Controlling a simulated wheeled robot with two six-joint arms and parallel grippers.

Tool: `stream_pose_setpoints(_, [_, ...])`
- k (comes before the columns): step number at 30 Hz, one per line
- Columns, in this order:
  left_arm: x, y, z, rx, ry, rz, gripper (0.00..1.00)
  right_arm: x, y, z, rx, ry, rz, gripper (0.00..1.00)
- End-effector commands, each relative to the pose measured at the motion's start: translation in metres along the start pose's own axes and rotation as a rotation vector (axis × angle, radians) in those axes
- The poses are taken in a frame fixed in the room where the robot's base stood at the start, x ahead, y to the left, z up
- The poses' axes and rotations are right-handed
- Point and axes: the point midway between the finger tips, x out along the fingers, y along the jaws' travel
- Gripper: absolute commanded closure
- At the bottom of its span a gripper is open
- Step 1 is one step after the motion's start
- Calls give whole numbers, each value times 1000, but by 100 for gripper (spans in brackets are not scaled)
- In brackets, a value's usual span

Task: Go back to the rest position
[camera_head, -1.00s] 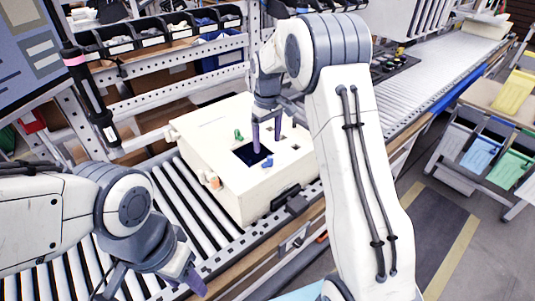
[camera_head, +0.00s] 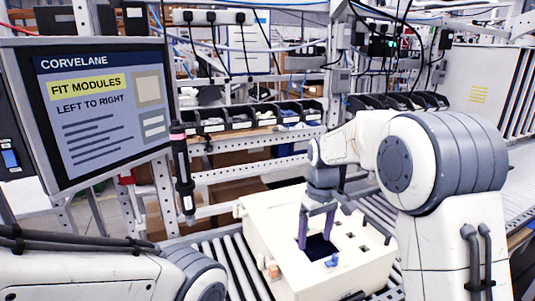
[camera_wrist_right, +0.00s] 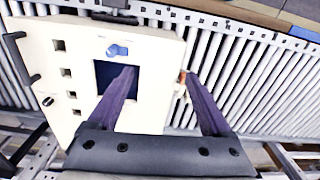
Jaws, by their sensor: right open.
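My right gripper (camera_head: 316,232) is open and empty, its two purple fingers pointing down over the cream box (camera_head: 275,235). In the right wrist view the fingertips (camera_wrist_right: 160,74) stand apart, with the box (camera_wrist_right: 150,40) below and nothing between them. I cannot tell how high above the box they are. My left arm (camera_head: 90,275) comes in at the bottom left of the head view, but its gripper is out of the picture.
The box, with a dark square opening (camera_wrist_right: 103,68) and a blue piece (camera_wrist_right: 117,50), sits on a roller conveyor (camera_head: 232,258). A black screwdriver (camera_head: 182,170) hangs at left beside a screen (camera_head: 95,110). Parts bins (camera_head: 240,119) line the shelf behind.

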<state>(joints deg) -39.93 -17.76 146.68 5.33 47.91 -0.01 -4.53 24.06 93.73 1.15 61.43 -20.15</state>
Motion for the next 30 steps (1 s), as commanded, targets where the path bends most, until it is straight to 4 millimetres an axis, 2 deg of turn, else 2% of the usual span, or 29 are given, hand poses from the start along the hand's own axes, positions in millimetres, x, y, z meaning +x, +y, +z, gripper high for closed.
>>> stream_pose_setpoints(1, [0, 0, 0, 0, 0, 0, 50, -9, -40, 15, -38, 8, -5, 17])
stream_pose_setpoints(3, [0, 0, 0, 0, 0, 0, 50, -16, -87, 41, -72, 17, -14, 17])
stream_pose_setpoints(5, [0, 0, 0, 0, 0, 0, 50, -18, -122, 69, -101, 22, -23, 17])
stream_pose_setpoints(6, [0, 0, 0, 0, 0, 0, 50, -17, -142, 89, -118, 24, -29, 17])
stream_pose_setpoints(10, [0, 0, 0, 0, 0, 0, 50, -11, -187, 155, -167, 30, -47, 17])
stream_pose_setpoints(12, [0, 0, 0, 0, 0, 0, 50, -4, -201, 185, -187, 29, -56, 17])
stream_pose_setpoints(15, [0, 0, 0, 0, 0, 0, 50, 4, -210, 216, -206, 28, -63, 17])
stream_pose_setpoints(18, [0, 0, 0, 0, 0, 0, 50, 9, -213, 232, -215, 28, -67, 17])
stream_pose_setpoints(30, [0, 0, 0, 0, 0, 0, 50, 10, -213, 236, -214, 25, -68, 17])
